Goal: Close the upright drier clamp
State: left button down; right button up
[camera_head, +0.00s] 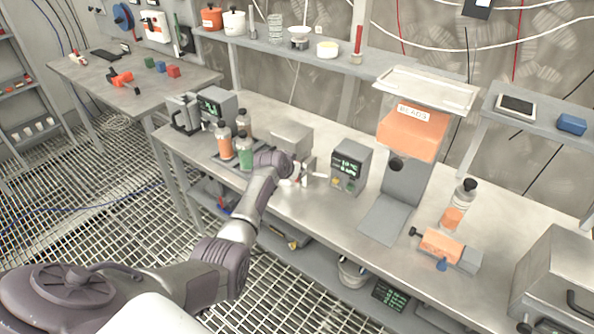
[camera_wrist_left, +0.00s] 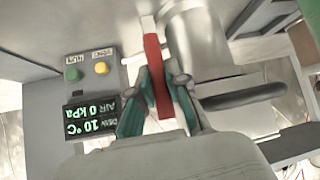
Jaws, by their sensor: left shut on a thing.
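My left gripper (camera_head: 300,174) is at the bench beside a grey drier control box (camera_head: 348,168), with my arm hiding part of the area. In the left wrist view the gripper (camera_wrist_left: 158,92) has its teal-padded fingers on both sides of a red lever (camera_wrist_left: 153,62) with a pale tip, which looks like the clamp handle. The lever stands nearly upright in that picture, beside a grey metal cylinder (camera_wrist_left: 203,45). A dark bar (camera_wrist_left: 243,97) sticks out to the right of the fingers. The clamp's base and pivot are hidden. My right gripper is not in view.
The control box in the wrist view has a green button (camera_wrist_left: 73,74), a yellow button (camera_wrist_left: 101,68) and a display (camera_wrist_left: 92,112). Orange and green bottles (camera_head: 245,152) stand left of my gripper. A shelf (camera_head: 330,62) runs behind.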

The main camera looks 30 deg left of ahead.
pick_arm(q)
jog(key=c, duration=1.1)
grip_release()
jog(key=shift+c, duration=0.2)
jog(key=a+v, duration=0.1)
jog(key=v, duration=1.1)
jog(key=shift+d, duration=0.5)
